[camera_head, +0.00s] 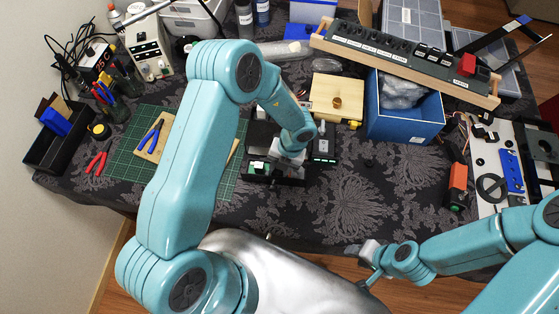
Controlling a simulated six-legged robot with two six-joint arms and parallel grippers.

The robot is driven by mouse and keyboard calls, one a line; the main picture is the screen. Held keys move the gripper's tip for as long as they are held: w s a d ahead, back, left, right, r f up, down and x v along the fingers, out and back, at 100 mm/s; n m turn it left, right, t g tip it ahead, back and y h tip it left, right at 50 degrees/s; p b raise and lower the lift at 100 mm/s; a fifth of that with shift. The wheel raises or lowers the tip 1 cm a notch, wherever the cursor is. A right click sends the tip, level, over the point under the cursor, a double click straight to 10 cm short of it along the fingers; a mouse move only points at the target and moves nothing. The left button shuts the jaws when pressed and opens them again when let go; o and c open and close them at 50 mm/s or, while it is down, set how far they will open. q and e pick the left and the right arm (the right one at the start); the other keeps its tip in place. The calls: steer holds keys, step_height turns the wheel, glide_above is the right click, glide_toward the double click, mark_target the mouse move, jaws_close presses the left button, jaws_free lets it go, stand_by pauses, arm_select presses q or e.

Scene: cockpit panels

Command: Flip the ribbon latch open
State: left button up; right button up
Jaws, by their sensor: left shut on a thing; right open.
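My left gripper (284,160) is over a small dark device (270,180) with green parts at the middle of the table. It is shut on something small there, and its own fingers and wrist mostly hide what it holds. I cannot make out the ribbon latch itself. Another dark part with a green piece (325,145) stands just right of the gripper. My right gripper (369,252) is open and empty near the table's front edge, well apart from the device.
A green cutting mat (130,165) with pliers lies at left. A blue box (405,120), a wooden block (338,97) and a long switch panel (400,55) stand behind and right. An orange part (457,185) lies near a white panel (490,155). Cloth between is clear.

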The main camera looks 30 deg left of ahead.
arm_select(q)
steer(key=shift+w+a+r+g+p, duration=0.15)
steer(key=shift+r+g+p, duration=0.25)
steer(key=shift+r+p, duration=0.3)
steer(key=shift+w+a+f+g+h+b, duration=0.1)
steer(key=shift+w+f+g+h+b, duration=0.3)
steer(key=shift+f+g, duration=0.3)
steer(key=shift+g, duration=0.4)
steer(key=shift+r+b, duration=0.25)
steer(key=shift+b, duration=0.1)
arm_select(e)
steer(key=shift+r, duration=0.8)
arm_select(q)
steer(key=shift+g, duration=0.3)
steer(key=o, duration=0.8)
steer(key=shift+w, duration=0.1)
steer(key=b+v, duration=0.3)
steer(key=v, duration=1.3)
steer(key=shift+a+r+b, duration=0.15)
steer(key=shift+r+b, duration=0.1)
steer(key=shift+b, duration=0.1)
arm_select(e)
step_height(320, 180, down, 4)
steer(key=shift+r, duration=0.15)
